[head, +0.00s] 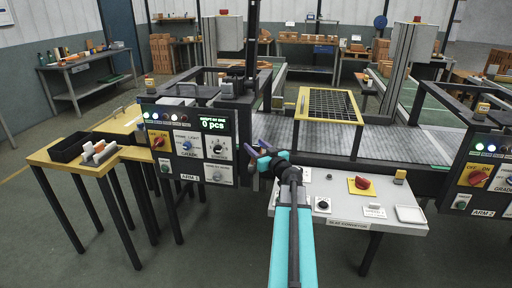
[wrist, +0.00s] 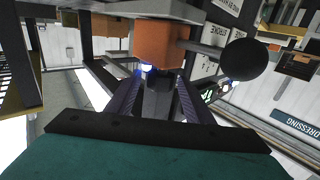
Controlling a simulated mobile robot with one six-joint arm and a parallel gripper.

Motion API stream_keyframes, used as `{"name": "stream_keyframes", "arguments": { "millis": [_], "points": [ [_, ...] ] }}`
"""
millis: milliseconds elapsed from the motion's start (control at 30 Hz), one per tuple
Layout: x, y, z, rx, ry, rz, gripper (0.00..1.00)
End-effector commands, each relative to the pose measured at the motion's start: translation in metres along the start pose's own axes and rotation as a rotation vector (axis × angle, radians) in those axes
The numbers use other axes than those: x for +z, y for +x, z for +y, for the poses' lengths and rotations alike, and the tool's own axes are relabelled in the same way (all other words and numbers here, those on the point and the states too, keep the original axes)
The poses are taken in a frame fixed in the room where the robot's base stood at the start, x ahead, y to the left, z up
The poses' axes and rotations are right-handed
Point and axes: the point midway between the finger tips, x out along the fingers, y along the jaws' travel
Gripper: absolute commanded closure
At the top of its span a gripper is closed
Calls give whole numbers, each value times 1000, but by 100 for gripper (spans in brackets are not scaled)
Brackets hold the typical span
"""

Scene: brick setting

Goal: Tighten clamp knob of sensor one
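My gripper (head: 256,148) has purple fingers and is in front of the conveyor, just right of the ARM 1 panel (head: 190,145). In the wrist view the gripper (wrist: 158,80) has its two fingers apart, with a dark grey part (wrist: 158,98) seen between them; I cannot tell whether they touch it. An orange block (wrist: 160,43) lies beyond the fingertips. A round black knob (wrist: 241,59) shows to the right, apart from the fingers. No label tells me which part is sensor one, and I cannot tell whether this knob is its clamp knob.
A grey conveyor (head: 390,136) with a yellow-framed grate (head: 327,104) runs behind my gripper. A grey control box (head: 350,203) with a red knob (head: 362,183) stands at right. A yellow table (head: 75,158) is at left. Open floor lies in front.

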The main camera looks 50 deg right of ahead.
Motion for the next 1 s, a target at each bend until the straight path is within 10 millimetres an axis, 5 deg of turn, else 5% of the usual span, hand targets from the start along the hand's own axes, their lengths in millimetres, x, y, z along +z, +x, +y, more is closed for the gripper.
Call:
{"name": "stream_keyframes", "arguments": {
  "millis": [233, 1000],
  "points": [
    [0, 0, 0, 0, 0, 0, 93],
    [5, 0, -2, 104, -3, -4, 94]
  ]
}}
